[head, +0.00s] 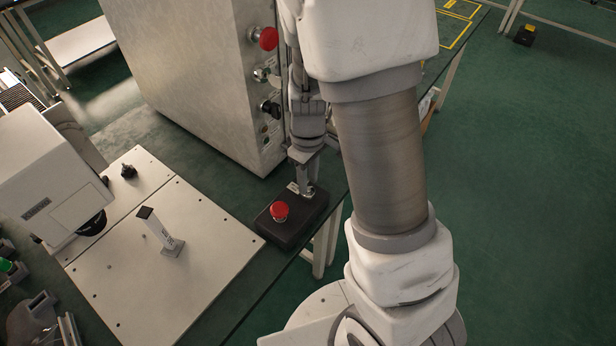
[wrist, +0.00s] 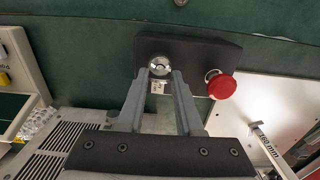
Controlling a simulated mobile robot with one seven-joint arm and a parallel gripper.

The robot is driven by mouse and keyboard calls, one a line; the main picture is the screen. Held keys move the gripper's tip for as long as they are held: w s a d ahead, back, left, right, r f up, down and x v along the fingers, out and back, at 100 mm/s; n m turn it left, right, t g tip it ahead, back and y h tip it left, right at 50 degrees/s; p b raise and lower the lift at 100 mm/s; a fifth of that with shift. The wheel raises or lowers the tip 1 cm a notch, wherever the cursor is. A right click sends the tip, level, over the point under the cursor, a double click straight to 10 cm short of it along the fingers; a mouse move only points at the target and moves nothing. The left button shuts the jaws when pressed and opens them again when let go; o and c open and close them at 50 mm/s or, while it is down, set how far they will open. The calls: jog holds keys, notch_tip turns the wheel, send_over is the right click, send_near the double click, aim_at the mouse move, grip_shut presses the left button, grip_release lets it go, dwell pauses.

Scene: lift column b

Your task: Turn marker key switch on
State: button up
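A black control box (head: 292,222) sits at the edge of the green table. It carries a red mushroom button (head: 279,211) and, beside it, a metal key switch (wrist: 159,67). A small pale tag (wrist: 157,87) shows just below the switch in the wrist view. My gripper (head: 305,187) is over the switch end of the box. In the wrist view my gripper (wrist: 160,74) has its two fingers apart, with their tips on either side of the lower part of the switch. I cannot tell whether they touch it. The switch's position is too small to read.
A large grey cabinet (head: 200,75) with a red button and several knobs stands close behind my gripper. A pale plate (head: 150,290) with a small upright post (head: 160,230) lies left of the box. Open floor lies to the right.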

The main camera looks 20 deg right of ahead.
grip_shut()
jog(key=shift+m, duration=0.3)
jog(key=m+p, duration=0.2)
jog(key=m, duration=0.3)
jog(key=shift+r, duration=0.1)
jog(key=m+p, duration=0.1)
jog(key=m, duration=0.5)
jog(key=shift+p, duration=0.35)
jog(key=shift+w+m, duration=0.1)
jog(key=shift+m, duration=0.2)
jog(key=o, duration=0.7)
grip_release()
